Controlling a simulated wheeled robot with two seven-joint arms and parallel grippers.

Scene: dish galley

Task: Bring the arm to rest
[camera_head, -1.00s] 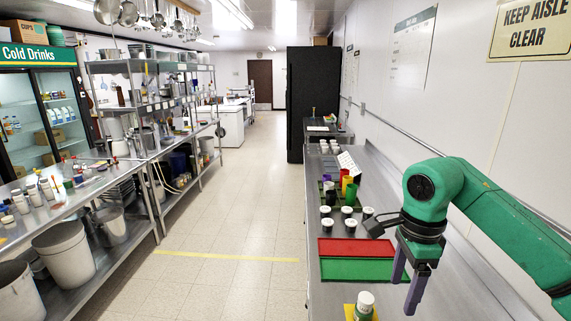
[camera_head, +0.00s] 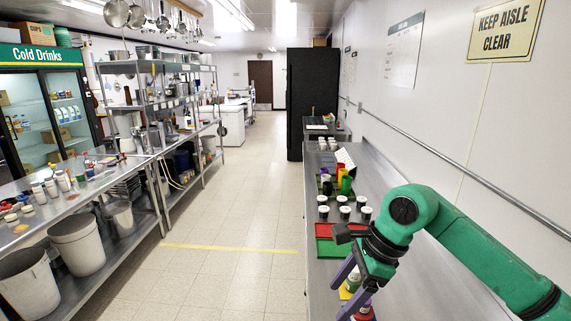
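My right arm's green links come in from the right, and its gripper (camera_head: 340,298) hangs over the near part of the right counter. Its two purple fingers stand apart, open. A white-lidded jar (camera_head: 353,281) on a yellow mat shows between and behind the fingers; whether they touch it I cannot tell. My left gripper is not in view.
The steel counter (camera_head: 409,298) holds red (camera_head: 325,230) and green (camera_head: 328,249) trays, partly hidden by my arm. Several white-lidded jars (camera_head: 345,199) and coloured cups (camera_head: 346,185) stand beyond. A red item (camera_head: 364,313) is near the gripper. The aisle floor (camera_head: 240,215) is clear.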

